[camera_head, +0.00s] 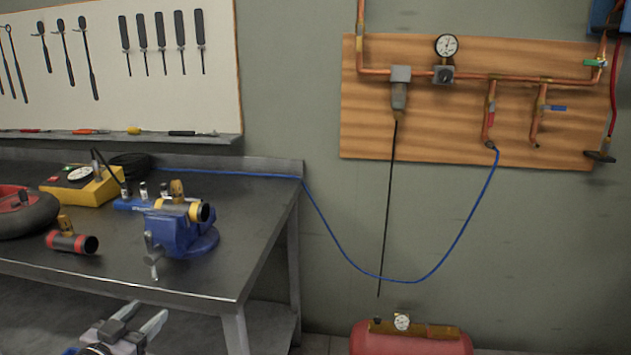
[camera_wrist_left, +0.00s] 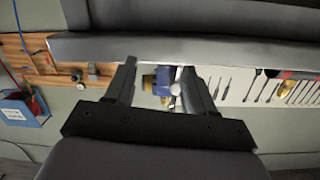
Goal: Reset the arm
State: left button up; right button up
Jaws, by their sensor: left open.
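My left gripper (camera_head: 150,309) is low in front of the workbench (camera_head: 110,278), below its front edge in the head view. Its two fingers are spread apart with nothing between them. In the left wrist view the open gripper (camera_wrist_left: 160,66) points toward the bench, and the blue vise (camera_wrist_left: 163,82) shows beyond the fingers. In the head view the blue vise (camera_head: 182,232) stands on the bench, clear of the gripper, with a yellow-banded dark cylinder (camera_head: 188,208) at its top. My right gripper is not in view.
A red-banded cylinder (camera_head: 72,242), a yellow gauge box (camera_head: 82,187) and a wheel (camera_head: 25,213) are on the bench. A red tank (camera_head: 410,342) stands on the floor at right. A blue hose (camera_head: 340,250) hangs from the wall piping (camera_head: 520,80).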

pick_arm(q)
jog(key=s+d+f+g, duration=0.3)
jog(key=s+d+f, duration=0.5)
jog(key=s, duration=0.4)
jog(key=s+d+f+g, duration=0.3)
jog(key=s+d+f, duration=0.6)
jog(key=s, duration=0.4)
jog(key=shift+f+n+g+p, duration=0.3)
jog(key=shift+f+p, duration=0.05)
jog(key=shift+p, duration=0.1)
